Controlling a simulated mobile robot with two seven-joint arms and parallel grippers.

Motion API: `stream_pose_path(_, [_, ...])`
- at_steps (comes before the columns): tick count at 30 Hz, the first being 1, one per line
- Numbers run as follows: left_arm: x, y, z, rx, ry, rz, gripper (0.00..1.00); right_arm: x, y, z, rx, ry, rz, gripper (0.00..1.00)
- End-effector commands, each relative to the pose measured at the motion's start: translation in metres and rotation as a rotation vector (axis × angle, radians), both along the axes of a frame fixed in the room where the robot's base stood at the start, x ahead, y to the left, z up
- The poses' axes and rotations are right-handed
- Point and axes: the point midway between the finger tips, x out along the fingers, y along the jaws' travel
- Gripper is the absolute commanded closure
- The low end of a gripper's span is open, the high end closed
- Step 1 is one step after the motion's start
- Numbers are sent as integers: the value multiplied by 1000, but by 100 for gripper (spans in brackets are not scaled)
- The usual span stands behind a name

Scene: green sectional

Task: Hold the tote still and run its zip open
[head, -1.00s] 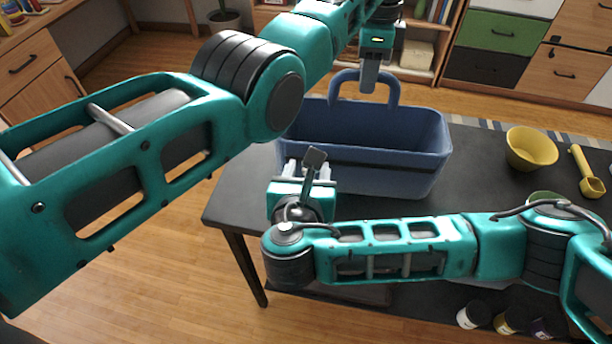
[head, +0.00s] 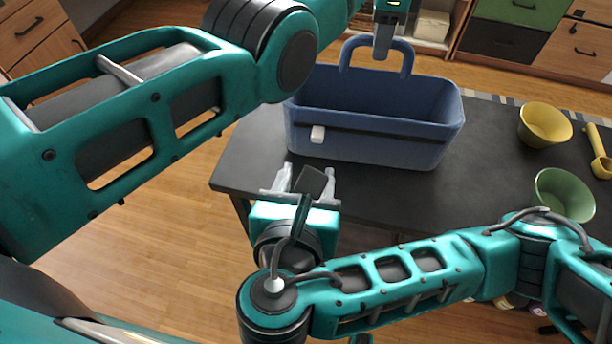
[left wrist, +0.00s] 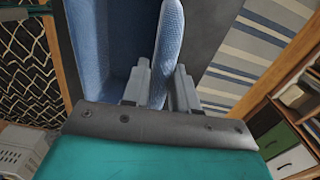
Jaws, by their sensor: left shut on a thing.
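The blue tote (head: 375,148) stands upright and open-topped on the dark table. A dark zip strip (head: 400,128) runs across its near side, with a white pull tab (head: 318,134) towards the left end. My left gripper (head: 382,48) comes down from above and is shut on the tote's far handle (head: 345,60). In the left wrist view its fingers (left wrist: 161,88) sit on both sides of the blue handle (left wrist: 168,45). My right gripper (head: 306,180) is in front of the tote, below and left of the tab; its fingers are spread, empty and apart from the tote.
On the table (head: 470,180), a yellow bowl (head: 545,125), a green bowl (head: 565,195) and a yellow scoop (head: 598,150) stand right of the tote. The table's left edge is near the tote. Drawers and shelves stand behind, with wooden floor between.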

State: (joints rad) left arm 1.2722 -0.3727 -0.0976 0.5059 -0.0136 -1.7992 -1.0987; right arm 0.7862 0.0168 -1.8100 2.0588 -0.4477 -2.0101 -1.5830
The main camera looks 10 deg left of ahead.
Motion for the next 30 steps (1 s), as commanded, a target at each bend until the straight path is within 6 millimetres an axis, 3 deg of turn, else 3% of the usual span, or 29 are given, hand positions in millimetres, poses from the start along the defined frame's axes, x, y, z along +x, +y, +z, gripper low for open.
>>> stream_pose_path(5, [0,0,1,0,-1,0,100,0,0,0,0,0,0,51])
stream_pose_path(6, [0,0,1,0,-1,0,68,0,0,0,0,0,0,51])
stream_pose_path(14, [0,0,0,0,-1,0,43,1,0,0,0,0,0,51])
stream_pose_path(23, [0,0,2,0,-1,0,42,1,0,0,0,0,0,51])
stream_pose_path(26, [1,0,12,-1,-3,0,42,1,0,0,0,0,0,51])
stream_pose_path(30, [1,0,39,1,-6,1,42,1,0,0,0,0,0,51])
